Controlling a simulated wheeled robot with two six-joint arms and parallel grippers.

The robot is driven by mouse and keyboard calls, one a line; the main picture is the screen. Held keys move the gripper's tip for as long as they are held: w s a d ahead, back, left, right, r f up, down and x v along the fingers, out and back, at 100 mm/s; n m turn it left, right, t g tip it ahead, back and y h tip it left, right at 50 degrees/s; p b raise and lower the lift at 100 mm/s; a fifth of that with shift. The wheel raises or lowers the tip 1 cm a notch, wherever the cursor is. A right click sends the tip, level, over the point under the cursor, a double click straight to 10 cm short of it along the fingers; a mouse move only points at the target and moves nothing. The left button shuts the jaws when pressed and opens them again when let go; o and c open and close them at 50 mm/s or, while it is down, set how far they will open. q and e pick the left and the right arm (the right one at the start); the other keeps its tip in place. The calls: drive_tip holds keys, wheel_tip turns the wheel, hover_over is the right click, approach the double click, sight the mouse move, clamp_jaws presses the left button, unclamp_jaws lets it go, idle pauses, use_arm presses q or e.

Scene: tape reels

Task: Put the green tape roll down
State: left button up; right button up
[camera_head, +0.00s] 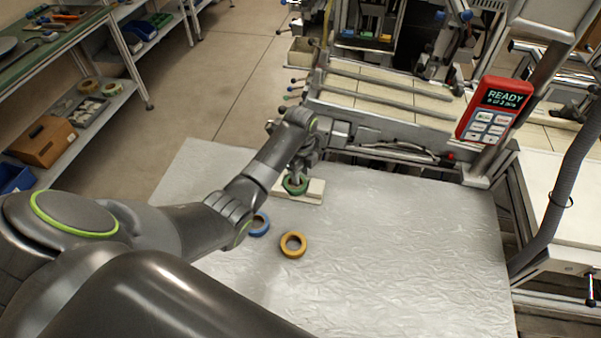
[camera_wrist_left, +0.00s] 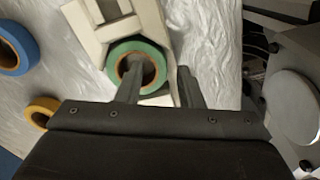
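The green tape roll (camera_head: 295,187) lies flat on a cream holder (camera_head: 315,194) near the back left of the silver table; it also shows in the left wrist view (camera_wrist_left: 116,53). My left gripper (camera_head: 297,178) points down at the roll. In the left wrist view its fingers (camera_wrist_left: 158,75) are apart, one over the roll's hole and the other outside its right edge. Gaps show between the fingers and the roll's wall, so the gripper looks open. The fingers hide part of the roll. My right gripper is not in view.
A blue tape roll (camera_head: 260,225) and a yellow tape roll (camera_head: 293,245) lie on the silver table (camera_head: 400,260) in front of the holder. The table's right side is clear. A machine with rails (camera_head: 390,90) stands behind, with a red panel (camera_head: 494,108) at its right.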

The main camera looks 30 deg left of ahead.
sight(301, 176)
use_arm(q)
wheel_tip(301, 176, up, 7)
drive_tip(key=shift+w+f+b, duration=0.1)
drive_tip(key=shift+b, duration=0.55)
wheel_tip(301, 176, up, 5)
drive_tip(key=shift+r+p, duration=0.15)
drive_tip(key=shift+p, duration=1.1)
